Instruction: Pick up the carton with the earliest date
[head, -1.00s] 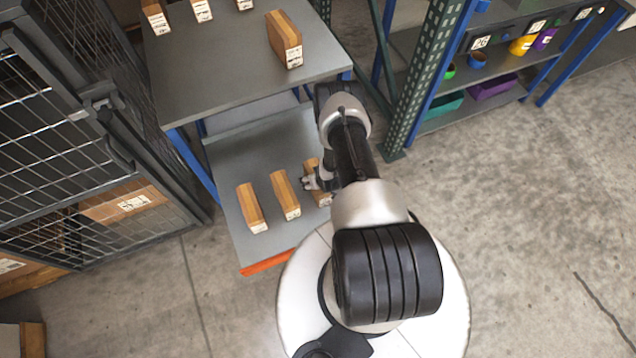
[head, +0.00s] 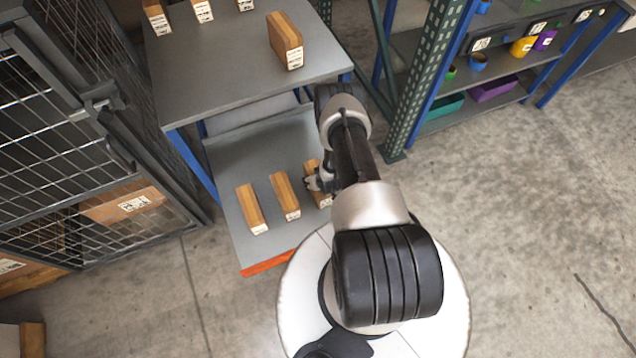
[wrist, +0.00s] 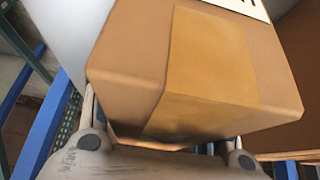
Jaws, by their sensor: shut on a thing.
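My gripper (head: 316,183) is at the rightmost carton (head: 326,200) on the lower grey shelf, and my arm partly hides both. In the wrist view my gripper (wrist: 165,150) is shut on this carton (wrist: 190,70), which fills the middle of the picture. A tan tape strip and the edge of a white label show on it. Two more cartons stand to its left on the lower shelf: a middle carton (head: 284,195) and a left carton (head: 251,208). Their white labels face the front, but the dates are too small to read. I cannot tell whether the held carton touches the shelf.
The upper grey shelf (head: 240,85) holds a larger carton (head: 285,40) and several small ones at the back. A wire cage (head: 60,130) stands at the left. A green rack post (head: 415,80) and bin shelves stand at the right. Concrete floor is clear at the right.

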